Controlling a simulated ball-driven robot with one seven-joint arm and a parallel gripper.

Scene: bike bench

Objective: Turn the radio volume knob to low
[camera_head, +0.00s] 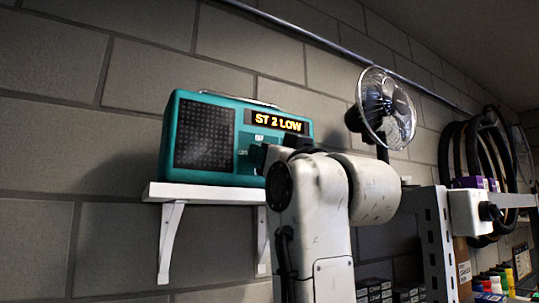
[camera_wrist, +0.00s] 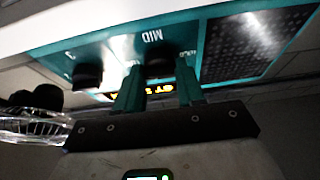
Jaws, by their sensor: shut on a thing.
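The teal radio (camera_head: 220,140) stands on a white wall shelf (camera_head: 200,193), and its lit display (camera_head: 278,121) reads "ST 2 LOW". In the wrist view, which is upside down, the radio's front (camera_wrist: 110,50) fills the upper part. My gripper (camera_wrist: 158,74) has its two teal fingers on either side of a black round knob (camera_wrist: 160,62), closed on it. This knob is the one nearer the speaker grille, with a "MID" label beside it. A second black knob (camera_wrist: 88,76) sits apart from my fingers. In the head view my arm hides the knobs.
A desk fan (camera_head: 385,108) with a wire cage stands right of the radio, close to my arm. Bike tyres (camera_head: 475,160) hang farther right. A perforated metal upright (camera_head: 432,235) and small boxes (camera_head: 375,290) are at the lower right. The brick wall is close behind.

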